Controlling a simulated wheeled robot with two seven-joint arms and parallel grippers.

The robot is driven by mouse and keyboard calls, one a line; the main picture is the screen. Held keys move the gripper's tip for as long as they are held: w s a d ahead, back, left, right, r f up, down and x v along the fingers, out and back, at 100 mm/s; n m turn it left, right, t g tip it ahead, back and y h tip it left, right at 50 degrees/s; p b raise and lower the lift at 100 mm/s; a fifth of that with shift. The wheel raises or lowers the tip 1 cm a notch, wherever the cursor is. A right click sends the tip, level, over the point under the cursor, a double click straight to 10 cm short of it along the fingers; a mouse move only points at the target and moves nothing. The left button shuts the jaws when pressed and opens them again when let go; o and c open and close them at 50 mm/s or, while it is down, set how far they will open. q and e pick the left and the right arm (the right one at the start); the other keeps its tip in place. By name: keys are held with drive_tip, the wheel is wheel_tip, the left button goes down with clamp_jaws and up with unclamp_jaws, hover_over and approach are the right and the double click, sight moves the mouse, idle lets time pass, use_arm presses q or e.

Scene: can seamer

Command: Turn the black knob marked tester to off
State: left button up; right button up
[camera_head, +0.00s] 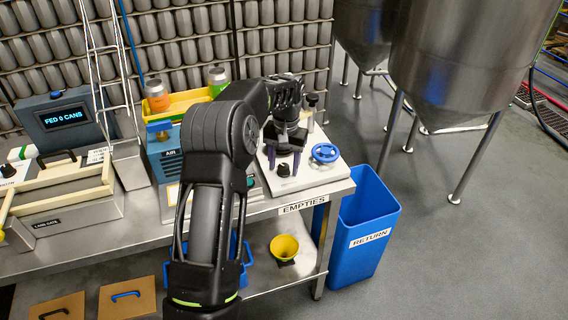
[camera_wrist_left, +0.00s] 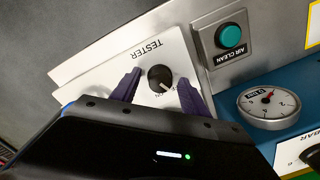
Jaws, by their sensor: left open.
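The black tester knob (camera_wrist_left: 160,77) sits on a white panel lettered TESTER (camera_wrist_left: 146,50) in the left wrist view. Its pale pointer line slants toward the lower right of that picture, toward small lettering partly hidden by a finger. In the head view the knob (camera_head: 284,170) is on the white tester unit (camera_head: 308,178) at the right end of the bench. My left gripper (camera_head: 284,160) is open above it, pointing down. Its purple fingers (camera_wrist_left: 157,84) stand on either side of the knob; I cannot tell whether they touch it. My right gripper is not in view.
A blue handwheel (camera_head: 325,153) and a black-topped post (camera_head: 312,99) stand close to the gripper. A green AIR CLEAN button (camera_wrist_left: 231,36) and a pressure gauge (camera_wrist_left: 267,106) are beside the panel. A blue RETURN bin (camera_head: 368,225) stands right of the bench.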

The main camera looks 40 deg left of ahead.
sight(285, 166)
use_arm(q)
drive_tip(key=shift+r, duration=0.1)
wheel_tip(285, 166, up, 8)
drive_tip(key=shift+d+f+b, duration=0.15)
drive_tip(key=shift+f+b, duration=0.05)
drive_tip(key=shift+b, duration=0.4)
